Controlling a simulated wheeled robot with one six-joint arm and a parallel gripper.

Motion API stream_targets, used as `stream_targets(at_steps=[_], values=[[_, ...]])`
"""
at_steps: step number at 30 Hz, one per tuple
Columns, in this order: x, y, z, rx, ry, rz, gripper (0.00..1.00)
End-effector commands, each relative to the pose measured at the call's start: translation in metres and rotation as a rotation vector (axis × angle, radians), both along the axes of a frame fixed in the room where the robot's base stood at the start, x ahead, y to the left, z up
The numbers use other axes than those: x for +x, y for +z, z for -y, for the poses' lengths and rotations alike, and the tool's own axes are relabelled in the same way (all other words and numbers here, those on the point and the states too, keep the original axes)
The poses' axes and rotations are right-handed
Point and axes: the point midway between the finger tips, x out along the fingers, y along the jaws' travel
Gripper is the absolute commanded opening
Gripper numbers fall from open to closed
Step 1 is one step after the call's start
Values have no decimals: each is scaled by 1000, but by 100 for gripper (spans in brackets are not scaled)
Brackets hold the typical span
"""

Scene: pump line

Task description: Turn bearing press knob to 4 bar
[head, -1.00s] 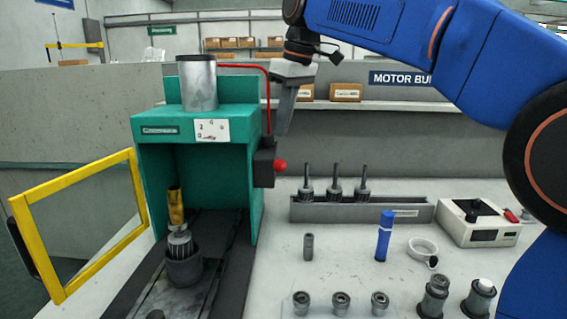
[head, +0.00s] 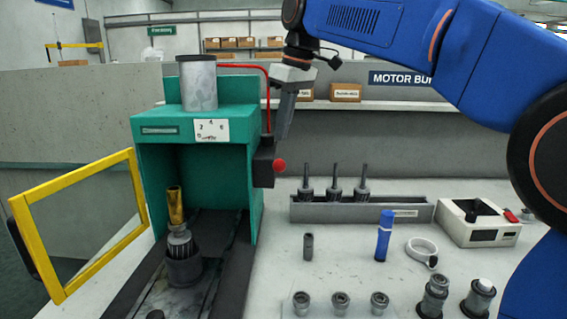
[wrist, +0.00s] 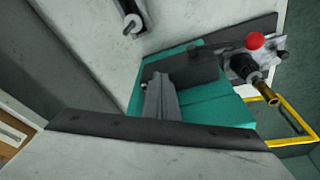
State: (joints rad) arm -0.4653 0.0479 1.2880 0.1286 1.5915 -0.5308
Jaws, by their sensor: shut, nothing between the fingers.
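The green bearing press (head: 155,190) stands at the left, with a grey cylinder (head: 198,83) on top. A white scale card (head: 211,130) with small numerals is on its upper front; I cannot read a setting. A black box (head: 262,168) with a red ball knob (head: 279,166) sits on its right side. My gripper (head: 281,136) is shut and empty, pointing down beside the press's upper right side, above the box and red knob. In the wrist view the fingers (wrist: 160,100) show in front of the green press, with the red knob (wrist: 255,41) to the upper right. Contact is unclear.
A yellow guard frame (head: 72,180) stands open at the left. A red hose (head: 267,95) rises beside my gripper. A brass piece (head: 175,205) stands inside the press. A grey rack (head: 360,211) of shafts, a blue tube (head: 384,236) and metal parts stand on the bench right.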

Motion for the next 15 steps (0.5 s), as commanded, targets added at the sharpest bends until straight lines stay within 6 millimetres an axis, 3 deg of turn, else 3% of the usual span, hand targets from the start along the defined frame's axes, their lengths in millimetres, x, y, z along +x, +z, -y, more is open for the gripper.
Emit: stream_targets(at_steps=[15], values=[[-7,0,-2,1,1,0,0]])
